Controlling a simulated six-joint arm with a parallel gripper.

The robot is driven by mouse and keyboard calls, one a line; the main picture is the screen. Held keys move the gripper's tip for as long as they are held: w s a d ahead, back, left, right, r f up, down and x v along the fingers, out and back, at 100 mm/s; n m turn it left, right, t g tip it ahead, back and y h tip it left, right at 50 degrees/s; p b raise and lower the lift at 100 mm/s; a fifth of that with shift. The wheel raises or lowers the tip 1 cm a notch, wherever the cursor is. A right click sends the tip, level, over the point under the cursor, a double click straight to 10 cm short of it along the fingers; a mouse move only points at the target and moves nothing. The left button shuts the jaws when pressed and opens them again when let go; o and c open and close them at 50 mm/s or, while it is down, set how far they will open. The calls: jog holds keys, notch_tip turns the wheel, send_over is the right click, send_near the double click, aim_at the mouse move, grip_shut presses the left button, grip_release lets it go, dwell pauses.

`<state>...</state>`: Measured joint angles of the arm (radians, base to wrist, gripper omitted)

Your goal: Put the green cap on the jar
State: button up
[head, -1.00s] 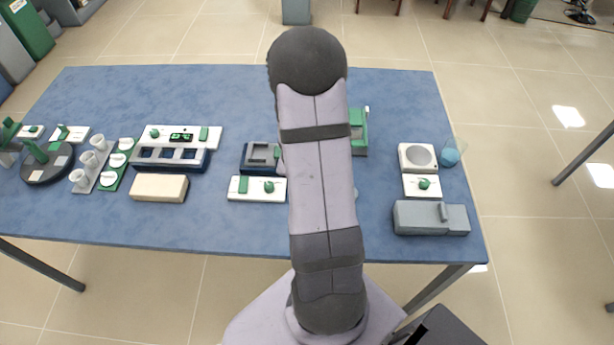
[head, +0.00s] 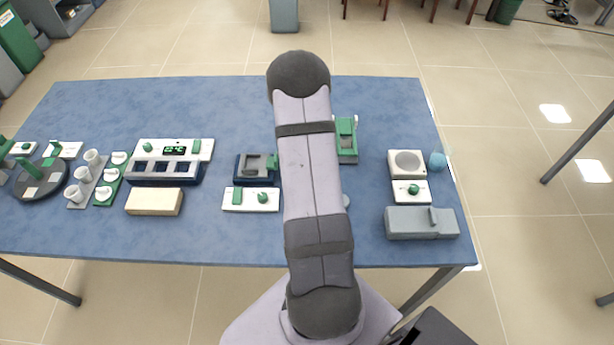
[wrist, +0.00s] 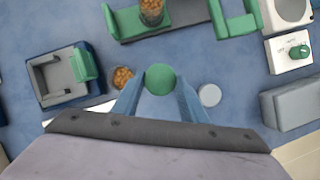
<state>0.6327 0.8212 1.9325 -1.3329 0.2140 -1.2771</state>
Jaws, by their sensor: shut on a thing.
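My gripper (wrist: 160,88) has blue fingers, closed on a round green cap (wrist: 160,76) seen from above in the wrist view. A clear jar (wrist: 152,12) with brown-orange pieces stands in a green holder at the top of the wrist view, beyond the cap and apart from it. A smaller round container (wrist: 122,78) with similar pieces is just left of the left fingertip; I cannot tell whether they touch. In the head view my arm hides the gripper and the cap, while the green holder (head: 347,140) partly shows right of the arm.
A blue-grey device (wrist: 62,78) with a green part stands left of the gripper. A pale grey disc (wrist: 209,95) lies close to the right finger. A grey box (head: 421,223) and a white plate with a green knob (head: 412,190) are farther right. Blue table (head: 230,100) is bare at the back.

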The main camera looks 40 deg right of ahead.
jog(key=w+d+r+m+g, duration=0.1)
jog(key=w+d+r+m, duration=0.2)
jog(key=w+d+r, duration=0.5)
jog(key=shift+d+r+p, duration=0.15)
jog(key=shift+d+p, duration=0.25)
jog(key=shift+d, duration=1.1)
jog(key=shift+f+b, duration=2.4)
jog(key=shift+f, duration=0.55)
jog(key=shift+f+b, duration=0.5)
jog(key=shift+f, duration=0.45)
jog(key=o, duration=1.1)
jog(key=shift+o, duration=0.6)
